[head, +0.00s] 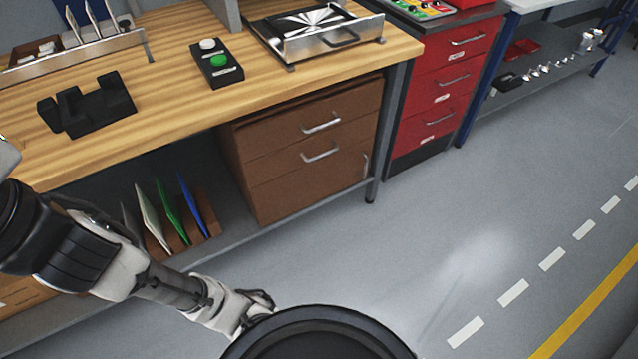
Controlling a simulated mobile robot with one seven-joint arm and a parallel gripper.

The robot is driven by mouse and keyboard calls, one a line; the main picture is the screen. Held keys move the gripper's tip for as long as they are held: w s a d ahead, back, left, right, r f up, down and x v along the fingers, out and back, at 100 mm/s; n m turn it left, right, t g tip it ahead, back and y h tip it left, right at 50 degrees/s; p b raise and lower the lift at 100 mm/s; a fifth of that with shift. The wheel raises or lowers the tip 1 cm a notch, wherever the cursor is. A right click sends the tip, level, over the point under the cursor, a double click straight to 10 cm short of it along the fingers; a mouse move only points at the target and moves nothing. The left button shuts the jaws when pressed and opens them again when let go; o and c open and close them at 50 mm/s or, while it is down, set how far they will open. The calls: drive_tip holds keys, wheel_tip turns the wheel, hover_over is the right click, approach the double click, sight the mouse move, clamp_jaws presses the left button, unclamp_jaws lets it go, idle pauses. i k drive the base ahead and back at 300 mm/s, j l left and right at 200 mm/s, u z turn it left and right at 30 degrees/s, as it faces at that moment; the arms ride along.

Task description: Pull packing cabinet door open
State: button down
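A brown cabinet (232,165) stands under the wooden workbench. Its upper two fronts look like drawers with horizontal silver handles. The door looks shut. My gripper (264,299) is low in the picture, in front of and below the cabinet, apart from the door and its handle. Its fingers are small and dark and partly hidden behind a round black part at the bottom edge, so I cannot tell whether they are open. I see nothing held in it.
The workbench (165,112) carries a black fixture (90,105), a button box (216,64) and a metal tray (335,45). Colored folders (172,212) stand on the lower shelf. A bench leg (388,130) and a red drawer unit (440,90) are right of the cabinet. The floor (430,230) in front is clear.

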sight(286, 194)
drive_tip(key=i+l+u, duration=0.15)
drive_tip(key=l, duration=0.2)
drive_tip(key=i+l+u, duration=0.2)
drive_tip(key=l, duration=0.15)
drive_tip(key=i, duration=0.4)
